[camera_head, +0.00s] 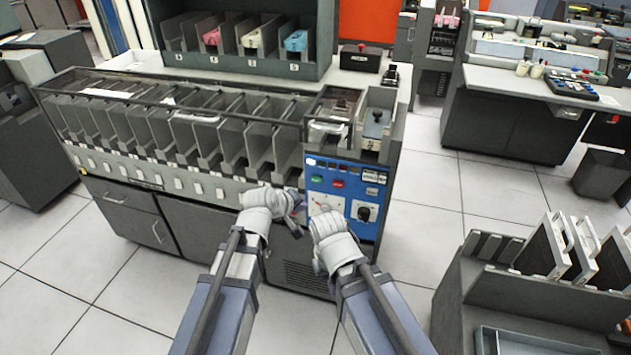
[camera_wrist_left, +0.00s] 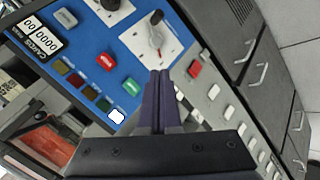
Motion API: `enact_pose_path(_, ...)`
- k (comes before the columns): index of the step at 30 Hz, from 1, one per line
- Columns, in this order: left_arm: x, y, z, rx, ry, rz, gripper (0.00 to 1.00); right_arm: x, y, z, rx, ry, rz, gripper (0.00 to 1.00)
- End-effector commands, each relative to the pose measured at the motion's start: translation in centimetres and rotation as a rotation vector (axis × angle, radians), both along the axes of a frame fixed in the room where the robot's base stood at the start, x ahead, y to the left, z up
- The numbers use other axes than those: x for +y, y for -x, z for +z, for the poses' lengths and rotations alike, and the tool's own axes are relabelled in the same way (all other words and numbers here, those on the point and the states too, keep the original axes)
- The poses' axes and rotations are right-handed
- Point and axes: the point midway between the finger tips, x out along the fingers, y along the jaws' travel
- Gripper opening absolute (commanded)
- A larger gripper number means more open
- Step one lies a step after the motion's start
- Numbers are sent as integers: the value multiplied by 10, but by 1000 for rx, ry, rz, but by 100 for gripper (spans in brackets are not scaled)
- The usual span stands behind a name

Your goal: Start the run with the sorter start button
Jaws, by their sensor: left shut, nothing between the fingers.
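The sorter's blue control panel (camera_head: 343,200) is at the right end of the long grey machine. A green button (camera_head: 317,180), which looks like the start button, sits beside a red button (camera_head: 338,183). The left wrist view shows the green button (camera_wrist_left: 132,86) and red button (camera_wrist_left: 107,61) on the tilted panel. My left gripper (camera_head: 299,224) is shut and empty at the panel's lower left. In the left wrist view its fingertips (camera_wrist_left: 159,74) appear right of the green button; contact cannot be told. My right gripper (camera_head: 328,222) is before the panel, its fingers hidden.
The panel also has a lever on a white plate (camera_wrist_left: 151,38), a black knob (camera_head: 363,212) and a counter (camera_wrist_left: 43,38). Another red button (camera_wrist_left: 195,68) is on the grey strip beside it. A grey card rack (camera_head: 500,295) stands at lower right. Floor between is clear.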

Motion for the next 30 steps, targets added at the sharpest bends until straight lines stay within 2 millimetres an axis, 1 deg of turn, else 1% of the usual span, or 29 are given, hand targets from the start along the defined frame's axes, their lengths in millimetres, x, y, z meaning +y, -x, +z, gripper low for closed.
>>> enact_pose_path(8,-7,-21,0,0,0,-1,0,0,0,0,0,0,0,0)
enact_pose_path(18,-21,-65,0,0,-1,-2,0,0,0,0,0,0,0,0)
enact_pose_path(21,-24,-75,0,0,0,-1,0,0,0,0,0,0,0,0)
enact_pose_path(25,-26,-81,0,0,-1,-1,0,0,0,0,0,0,0,0)
enact_pose_path(30,-27,-82,0,0,-1,0,0,0,0,0,0,0,0,0)
